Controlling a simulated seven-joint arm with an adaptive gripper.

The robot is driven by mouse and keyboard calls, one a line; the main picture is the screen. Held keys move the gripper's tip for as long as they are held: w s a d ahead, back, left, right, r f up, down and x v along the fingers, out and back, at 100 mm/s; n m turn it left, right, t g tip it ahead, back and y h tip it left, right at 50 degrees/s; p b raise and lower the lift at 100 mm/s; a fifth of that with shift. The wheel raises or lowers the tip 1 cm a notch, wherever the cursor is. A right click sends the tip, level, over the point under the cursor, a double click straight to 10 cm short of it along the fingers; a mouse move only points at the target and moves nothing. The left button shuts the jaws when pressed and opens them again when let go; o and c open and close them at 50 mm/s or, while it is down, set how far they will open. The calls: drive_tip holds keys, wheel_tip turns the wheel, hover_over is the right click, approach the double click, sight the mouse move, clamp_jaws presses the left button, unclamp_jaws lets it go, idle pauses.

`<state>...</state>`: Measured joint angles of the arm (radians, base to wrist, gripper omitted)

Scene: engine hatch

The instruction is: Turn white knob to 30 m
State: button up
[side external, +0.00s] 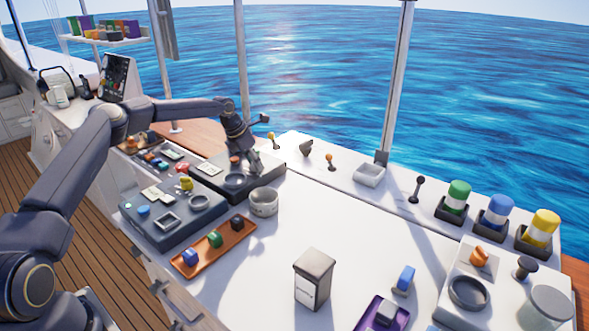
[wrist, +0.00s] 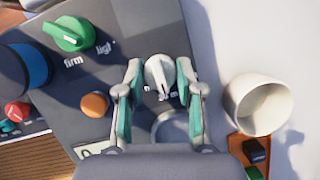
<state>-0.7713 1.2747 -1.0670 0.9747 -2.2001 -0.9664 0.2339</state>
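The white knob (wrist: 159,71) sits on a dark grey panel (wrist: 150,28) in the wrist view, with a pale pointer toward the bottom of the picture. Lettering beside it is mostly covered and I cannot read its setting. My gripper (wrist: 160,75) is open, with its teal-padded fingers on either side of the knob. I cannot tell whether either finger touches it. In the side view my gripper (side external: 244,165) points down at the panel at the back of the counter and the knob cannot be made out there.
A green knob (wrist: 70,33), an orange button (wrist: 95,104) and a blue-black knob (wrist: 24,68) lie left of my fingers. A round dark ring (wrist: 172,128) is below the white knob.

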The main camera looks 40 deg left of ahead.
drive_tip(key=o, duration=0.4)
drive_tip(key=v, duration=1.2)
